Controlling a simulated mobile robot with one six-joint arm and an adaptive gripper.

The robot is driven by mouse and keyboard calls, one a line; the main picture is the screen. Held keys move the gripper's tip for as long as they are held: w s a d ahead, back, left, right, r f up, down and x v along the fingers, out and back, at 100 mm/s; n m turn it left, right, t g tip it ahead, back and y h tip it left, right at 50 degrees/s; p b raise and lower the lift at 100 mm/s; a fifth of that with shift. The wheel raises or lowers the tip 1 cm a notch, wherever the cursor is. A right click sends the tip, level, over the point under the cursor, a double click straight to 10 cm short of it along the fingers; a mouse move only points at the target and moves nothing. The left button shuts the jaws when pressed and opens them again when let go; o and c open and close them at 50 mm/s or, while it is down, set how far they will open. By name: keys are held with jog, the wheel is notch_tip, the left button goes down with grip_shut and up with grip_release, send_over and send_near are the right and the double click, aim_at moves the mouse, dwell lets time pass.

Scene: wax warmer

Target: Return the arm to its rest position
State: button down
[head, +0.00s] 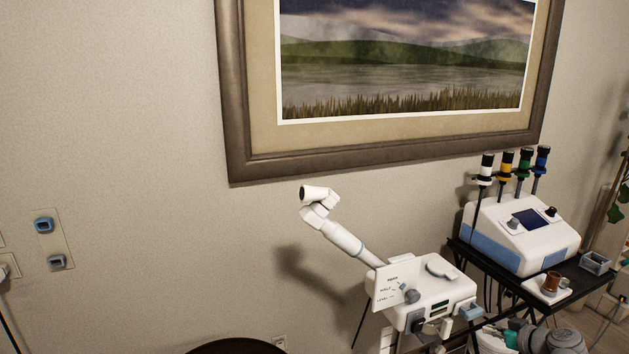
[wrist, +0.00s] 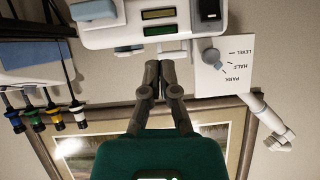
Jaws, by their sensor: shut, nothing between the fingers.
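A white jointed arm (head: 340,237) rises up and left from a white device box (head: 437,289) in the head view, ending in a cup-like head. In the upside-down wrist view the arm (wrist: 268,115) is at the right. A white card (head: 384,279) reading PARK, HALF and LEVEL sits beside a grey-blue knob (head: 411,295); the wrist view also shows the knob (wrist: 211,56).
A white-and-blue console (head: 520,235) with several coloured-collar handpieces stands on a black shelf (head: 480,262) to the right. A brown cup (head: 552,282) and a grey holder (head: 596,263) are beside it. A framed picture (head: 235,100) hangs behind.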

jog(key=s+a+f+m+g+h+p, duration=0.2)
jog(key=a+g, duration=0.3)
jog(key=a, duration=0.9)
jog(key=s+a+f+m+g+h+p, duration=0.2)
jog(key=a+g, duration=0.4)
jog(key=a, duration=0.8)
jog(key=shift+s+a+f+h, duration=0.15)
jog(key=shift+s+f+h, duration=0.35)
jog(key=shift+s+f, duration=0.15)
